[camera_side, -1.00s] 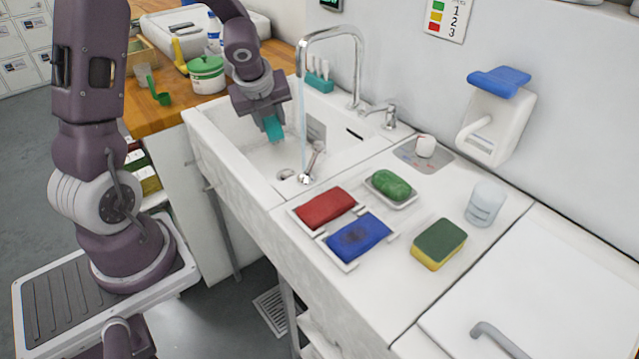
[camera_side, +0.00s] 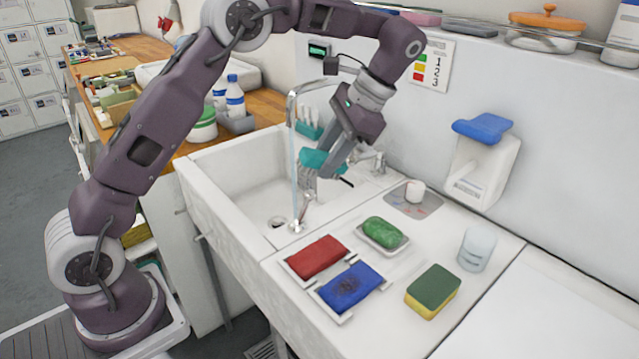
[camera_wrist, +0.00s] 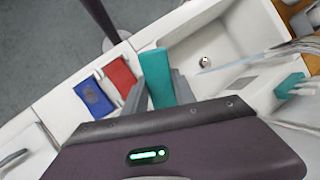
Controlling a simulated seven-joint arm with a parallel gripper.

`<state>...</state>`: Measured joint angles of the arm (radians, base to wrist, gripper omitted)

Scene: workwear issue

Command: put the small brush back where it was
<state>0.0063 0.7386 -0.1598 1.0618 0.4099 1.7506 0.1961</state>
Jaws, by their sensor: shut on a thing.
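My gripper (camera_side: 326,172) is shut on the small teal brush (camera_side: 318,159) and holds it above the right part of the sink, beside the running water. Pale bristles seem to show on its left side. In the wrist view the teal brush (camera_wrist: 157,78) sticks out between the fingers of my gripper (camera_wrist: 158,95). A teal holder (camera_side: 309,132) with several pale upright items stands behind the sink by the tap. The teal holder also shows at the right of the wrist view (camera_wrist: 289,86); whether it has a free place I cannot tell.
The tap (camera_side: 293,97) runs into the white sink (camera_side: 245,215). On the counter to the right are a red cloth (camera_side: 317,257), a blue cloth (camera_side: 350,287), green soap (camera_side: 381,232), a sponge (camera_side: 433,290) and a clear cup (camera_side: 477,249). A blue-topped dispenser (camera_side: 482,165) hangs on the wall.

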